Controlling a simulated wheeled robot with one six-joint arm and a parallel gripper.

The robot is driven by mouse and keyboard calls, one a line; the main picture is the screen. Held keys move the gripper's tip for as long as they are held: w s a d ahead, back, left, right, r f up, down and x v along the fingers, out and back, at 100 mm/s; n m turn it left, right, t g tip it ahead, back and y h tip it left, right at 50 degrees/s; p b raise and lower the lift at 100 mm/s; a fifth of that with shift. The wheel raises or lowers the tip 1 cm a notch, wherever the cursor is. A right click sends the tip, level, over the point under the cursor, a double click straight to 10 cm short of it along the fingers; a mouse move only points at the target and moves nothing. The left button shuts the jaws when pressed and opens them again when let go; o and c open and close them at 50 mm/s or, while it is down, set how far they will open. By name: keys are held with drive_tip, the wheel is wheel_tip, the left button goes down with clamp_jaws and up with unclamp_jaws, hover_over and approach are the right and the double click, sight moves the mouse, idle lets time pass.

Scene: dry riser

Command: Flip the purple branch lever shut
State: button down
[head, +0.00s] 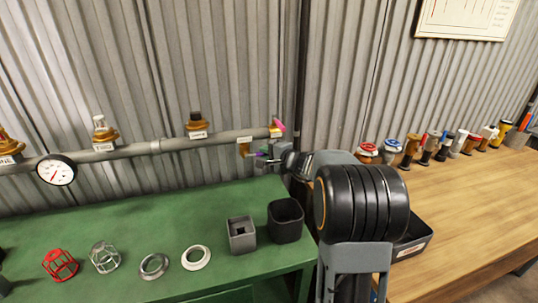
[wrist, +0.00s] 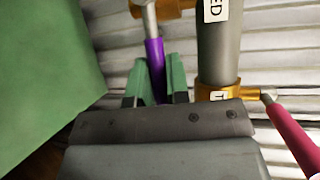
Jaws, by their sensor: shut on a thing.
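The purple branch lever (wrist: 154,55) shows in the wrist view as a purple sleeve on a grey metal stem, running down from a brass fitting (wrist: 176,6) on the grey pipe. My gripper (wrist: 157,80) has its green fingers on either side of the purple sleeve and is shut on it. The sleeve's lower end is hidden behind the gripper body. In the head view my gripper (head: 267,156) is at the right end of the pipe, beside the brass branch valve (head: 243,149); only a little purple shows there.
A pink-handled lever (wrist: 292,137) on another brass fitting stands close to my gripper's right. The grey pipe (head: 160,147) runs along the corrugated wall. Below, the green bench (head: 130,217) holds a black bin (head: 285,221), a grey square cup (head: 241,235), rings and cages.

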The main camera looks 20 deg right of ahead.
drive_tip(key=c, duration=1.1)
unclamp_jaws()
drive_tip(key=shift+s, duration=0.1)
drive_tip(key=b+v, duration=0.1)
drive_tip(key=v, duration=1.2)
drive_tip(key=shift+s, duration=0.35)
drive_tip(key=shift+d, duration=0.1)
drive_tip(key=s+a+n+g+y+p, duration=0.1)
drive_tip(key=s+a+n+g+p, duration=0.2)
drive_tip(key=a, duration=0.4)
drive_tip(key=s+a+n+g+p, duration=0.2)
drive_tip(key=s+a+n+g, duration=0.15)
drive_tip(key=a, duration=0.35)
drive_tip(key=s+a+n+g+h+p, duration=0.2)
drive_tip(key=s+n+g+h+p, duration=0.2)
drive_tip(key=s+n, duration=0.4)
drive_tip(key=s+h+p, duration=0.1)
drive_tip(key=s+h, duration=0.1)
drive_tip(key=s, duration=0.1)
drive_tip(key=shift+f+g+h, duration=0.3)
drive_tip(key=shift+f+g, duration=0.05)
drive_tip(key=shift+f, duration=0.05)
